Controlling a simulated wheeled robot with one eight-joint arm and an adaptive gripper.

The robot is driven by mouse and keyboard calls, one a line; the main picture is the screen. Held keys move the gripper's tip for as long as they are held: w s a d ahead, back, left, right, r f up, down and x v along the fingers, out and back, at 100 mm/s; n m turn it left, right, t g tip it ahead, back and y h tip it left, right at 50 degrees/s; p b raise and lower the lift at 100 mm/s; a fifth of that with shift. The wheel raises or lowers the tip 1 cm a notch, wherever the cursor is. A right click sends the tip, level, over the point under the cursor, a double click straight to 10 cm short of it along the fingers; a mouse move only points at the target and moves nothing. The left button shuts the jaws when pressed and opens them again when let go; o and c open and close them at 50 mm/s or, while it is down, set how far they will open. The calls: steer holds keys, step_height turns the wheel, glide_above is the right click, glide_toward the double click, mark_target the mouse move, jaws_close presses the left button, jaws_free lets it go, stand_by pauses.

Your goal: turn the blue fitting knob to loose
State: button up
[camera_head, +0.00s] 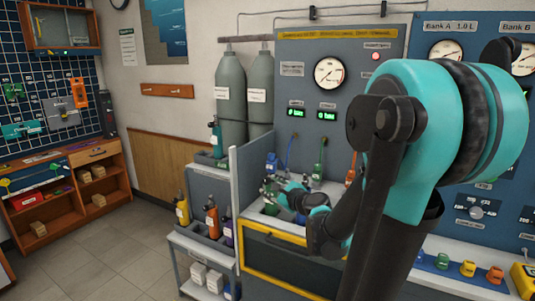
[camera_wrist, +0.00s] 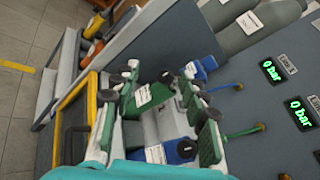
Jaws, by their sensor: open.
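My gripper (camera_wrist: 160,72) reaches over the bench top with its two fingers spread apart. In the head view my gripper (camera_head: 272,190) is small and low in front of the grey-blue panel. In the wrist view a blue part with a dark round end (camera_wrist: 182,150) and a white label lies low between the fingers, close to the wrist. Another blue fitting (camera_wrist: 206,66) shows just beyond the right fingertip; it also shows in the head view (camera_head: 271,162). I cannot tell which blue part is the knob. A green piece with a white label (camera_wrist: 145,94) sits between the fingers.
A blue hose (camera_wrist: 224,87) and a green hose (camera_wrist: 245,131) run from the panel close by the right finger. The panel carries a gauge (camera_head: 330,72) and green displays (camera_head: 327,115). A grey side wall (camera_head: 247,160) and bottle rack stand left. My arm hides much of the right bench.

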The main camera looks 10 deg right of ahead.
mark_target(272, 157)
steer(key=w+d+r+m+t+h, duration=0.35)
steer(key=w+d+m, duration=0.2)
steer(key=m, duration=0.45)
steer(key=w+a, duration=0.1)
steer(key=w, duration=0.7)
steer(key=w+a, duration=0.2)
steer(key=w, duration=0.6)
steer(key=shift+w+a+g+y, duration=0.3)
steer(key=shift+w+g+y, duration=0.05)
steer(key=shift+w+y, duration=0.1)
steer(key=shift+s+r, duration=0.1)
jaws_close()
